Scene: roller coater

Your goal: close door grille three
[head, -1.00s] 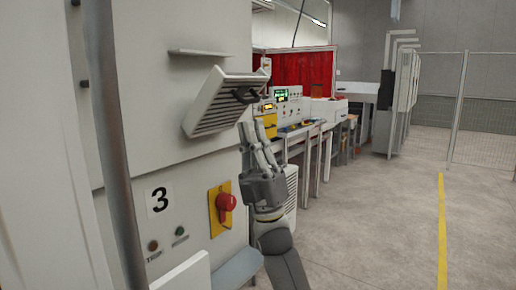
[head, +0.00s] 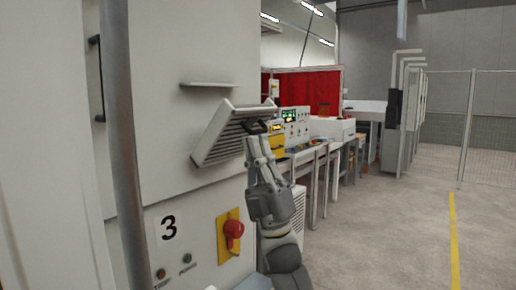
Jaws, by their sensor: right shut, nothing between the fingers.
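My left gripper does not show.
A red knob on a yellow plate (head: 224,238) sits on the cabinet below the grille. A small ledge (head: 207,85) sticks out above it. Benches with equipment (head: 296,127) stand behind my right arm. The floor (head: 385,230) on the right is clear.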

